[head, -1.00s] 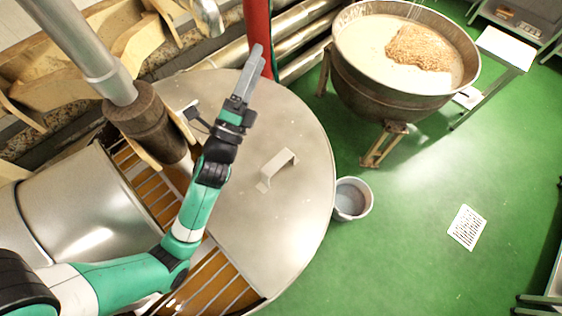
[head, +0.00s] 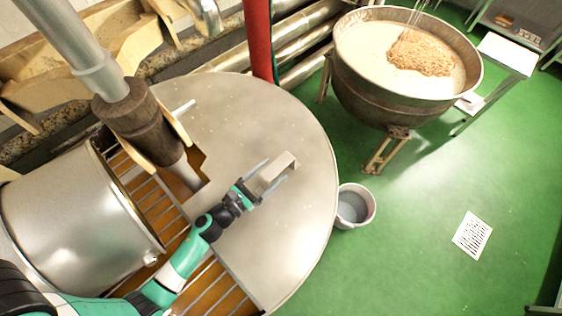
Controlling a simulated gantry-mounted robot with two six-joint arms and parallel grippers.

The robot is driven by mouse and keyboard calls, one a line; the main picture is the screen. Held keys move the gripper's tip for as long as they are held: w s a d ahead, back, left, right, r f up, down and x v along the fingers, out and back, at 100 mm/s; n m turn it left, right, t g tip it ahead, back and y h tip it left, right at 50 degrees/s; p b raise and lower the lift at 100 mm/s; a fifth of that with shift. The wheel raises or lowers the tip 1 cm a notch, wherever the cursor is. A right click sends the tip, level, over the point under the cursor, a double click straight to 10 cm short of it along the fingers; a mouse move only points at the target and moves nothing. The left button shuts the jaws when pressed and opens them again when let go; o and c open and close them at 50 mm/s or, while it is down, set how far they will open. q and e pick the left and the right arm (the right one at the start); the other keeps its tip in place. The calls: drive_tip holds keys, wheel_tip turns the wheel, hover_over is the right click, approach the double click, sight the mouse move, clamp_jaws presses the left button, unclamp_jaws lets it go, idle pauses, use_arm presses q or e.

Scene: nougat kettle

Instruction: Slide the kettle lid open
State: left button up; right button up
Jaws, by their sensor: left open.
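The kettle lid (head: 290,128) is a large, flat metal plate with a rounded outer edge. It covers the right and far part of the kettle. Its raised handle (head: 284,165) is a metal bracket on the lid's middle. My left gripper (head: 274,172) is open at the handle, with one finger to each side of it in this view. Whether the fingers touch the handle cannot be told. Left of the lid's straight edge, the kettle's opening shows a slatted grate (head: 158,205) over brown contents. My right gripper is not in view.
A wooden stirring shaft (head: 140,122) rises at the lid's notch. A metal drum (head: 75,215) stands on the left. A grey bucket (head: 355,206) stands on the green floor beside the lid. A large bowl (head: 400,70) of cream and brown contents stands at the back right.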

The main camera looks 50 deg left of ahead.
sight(281, 163)
use_arm(q)
drive_tip(key=w, duration=0.4)
drive_tip(key=shift+w+a, duration=0.1)
drive_tip(key=shift+w, duration=0.2)
drive_tip(key=shift+c, duration=0.3)
clamp_jaws()
idle(0.9)
